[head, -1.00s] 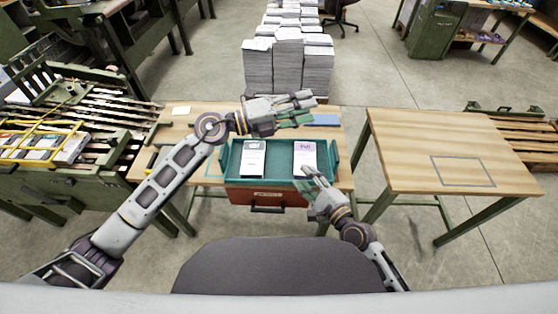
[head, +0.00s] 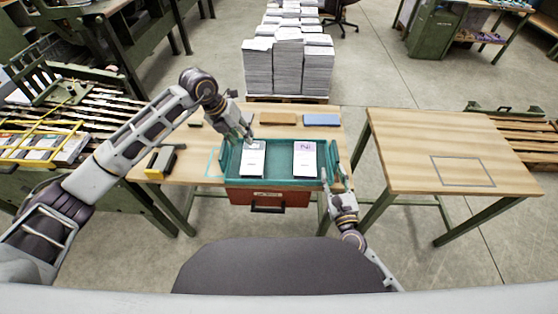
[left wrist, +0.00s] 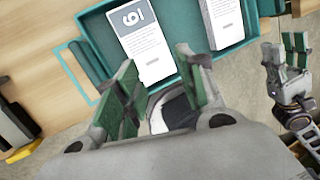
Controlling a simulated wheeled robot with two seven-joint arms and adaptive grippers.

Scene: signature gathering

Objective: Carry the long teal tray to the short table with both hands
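The long teal tray (head: 277,147) lies on the left wooden table, above a red-brown drawer front. Two printed paper stacks lie in it, the left one (head: 251,160) and the right one (head: 305,159). My left gripper (head: 243,130) is above the tray's back left part, its fingers spread and empty in the left wrist view (left wrist: 160,85). My right gripper (head: 333,183) is beside the tray's right end, low near the table's front edge. Its fingers look apart in the left wrist view (left wrist: 284,52); I cannot tell whether it touches the tray. The short table (head: 410,150) stands at right with a dark rectangle outline.
A yellow and black tool (head: 160,161) lies on the left table (head: 190,180). Brown (head: 278,118) and blue (head: 320,119) blocks lie behind the tray. A floor gap separates the two tables. Paper piles (head: 288,68) stand behind. The short table's top is clear.

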